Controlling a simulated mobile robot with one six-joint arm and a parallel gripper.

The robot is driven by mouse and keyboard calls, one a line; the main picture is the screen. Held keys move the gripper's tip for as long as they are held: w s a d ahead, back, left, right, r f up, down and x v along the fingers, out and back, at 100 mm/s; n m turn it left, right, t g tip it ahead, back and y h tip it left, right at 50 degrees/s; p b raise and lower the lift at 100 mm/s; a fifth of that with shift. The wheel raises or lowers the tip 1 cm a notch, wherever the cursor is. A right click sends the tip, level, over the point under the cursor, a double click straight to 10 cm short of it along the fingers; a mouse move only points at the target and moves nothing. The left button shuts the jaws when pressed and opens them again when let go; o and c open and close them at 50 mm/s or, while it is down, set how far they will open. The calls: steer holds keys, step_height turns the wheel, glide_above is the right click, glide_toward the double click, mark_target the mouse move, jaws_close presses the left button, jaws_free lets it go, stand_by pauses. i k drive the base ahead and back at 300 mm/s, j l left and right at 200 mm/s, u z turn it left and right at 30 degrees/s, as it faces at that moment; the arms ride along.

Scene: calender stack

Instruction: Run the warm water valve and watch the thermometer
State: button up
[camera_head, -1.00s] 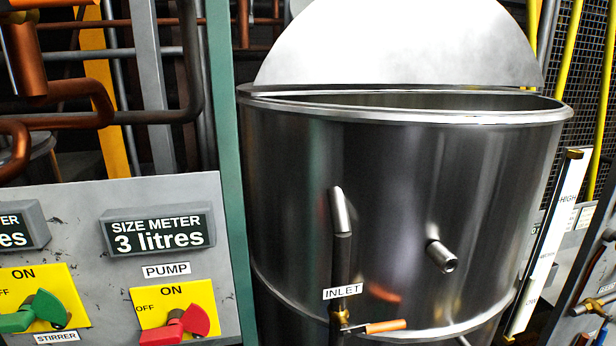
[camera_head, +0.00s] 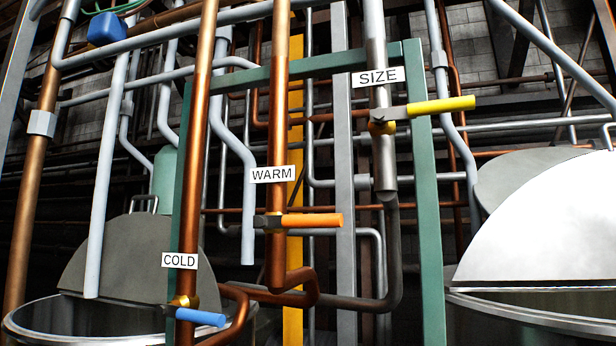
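The warm water valve has an orange handle (camera_head: 312,220) on a copper pipe, under a white WARM label (camera_head: 273,174). The handle points to the right, across the upright pipe. No thermometer can be made out in this view. My gripper is not in view.
The COLD valve's blue handle (camera_head: 201,317) is lower left, and the SIZE valve's yellow handle (camera_head: 440,105) is upper right. A green frame (camera_head: 428,200) stands around the pipes. Open metal vats stand at left (camera_head: 75,322) and right (camera_head: 545,305), lids raised.

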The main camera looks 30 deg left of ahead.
mark_target(329, 221)
steer(key=j+u, duration=0.1)
steer(key=u, duration=0.3)
steer(key=j+u, duration=0.1)
steer(key=u, duration=0.35)
steer(key=j+u, duration=0.1)
steer(key=u, duration=0.3)
